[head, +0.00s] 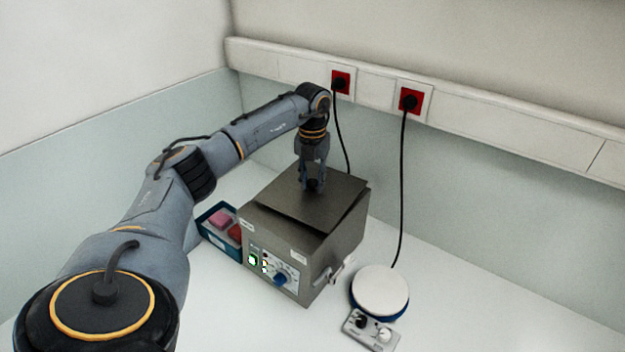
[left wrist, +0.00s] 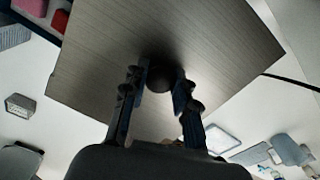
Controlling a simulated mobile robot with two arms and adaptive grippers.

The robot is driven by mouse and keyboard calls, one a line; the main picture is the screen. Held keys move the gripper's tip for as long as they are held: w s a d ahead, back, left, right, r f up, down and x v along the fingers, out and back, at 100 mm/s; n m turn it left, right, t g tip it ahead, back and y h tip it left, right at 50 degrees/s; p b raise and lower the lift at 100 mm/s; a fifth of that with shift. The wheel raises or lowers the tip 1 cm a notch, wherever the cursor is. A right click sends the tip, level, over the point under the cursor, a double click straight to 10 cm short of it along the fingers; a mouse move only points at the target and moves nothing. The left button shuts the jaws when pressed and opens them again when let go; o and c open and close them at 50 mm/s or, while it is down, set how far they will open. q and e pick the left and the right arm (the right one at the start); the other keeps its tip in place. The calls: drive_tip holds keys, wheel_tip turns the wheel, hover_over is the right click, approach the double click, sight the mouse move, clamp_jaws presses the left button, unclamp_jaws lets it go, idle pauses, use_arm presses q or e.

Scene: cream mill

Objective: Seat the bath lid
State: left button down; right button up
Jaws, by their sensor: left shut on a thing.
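The bath (head: 285,262) is a grey metal box with a lit control panel and a side tap, standing on the white bench. Its lid (head: 330,198) is a flat grey plate on top, turned slightly against the box, with its right corner overhanging. Whether the lid touches the rim all round I cannot tell. My left gripper (head: 313,186) points down at the middle of the lid. In the left wrist view its fingers (left wrist: 158,88) are shut around the dark round knob (left wrist: 162,75) of the lid (left wrist: 215,45). My right gripper is not in view.
A blue tray (head: 217,240) with pink and red items stands left of the bath. A round white-topped device (head: 380,290) and its control box (head: 370,331) stand to the right. Two cables hang from red wall sockets behind.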

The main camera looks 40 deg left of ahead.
use_arm(q)
drive_tip(key=shift+f, duration=0.45)
idle(0.8)
drive_tip(key=shift+c, duration=2.4)
unclamp_jaws()
drive_tip(key=shift+r+p, duration=0.7)
drive_tip(key=shift+r, duration=0.8)
drive_tip(key=shift+r, duration=0.1)
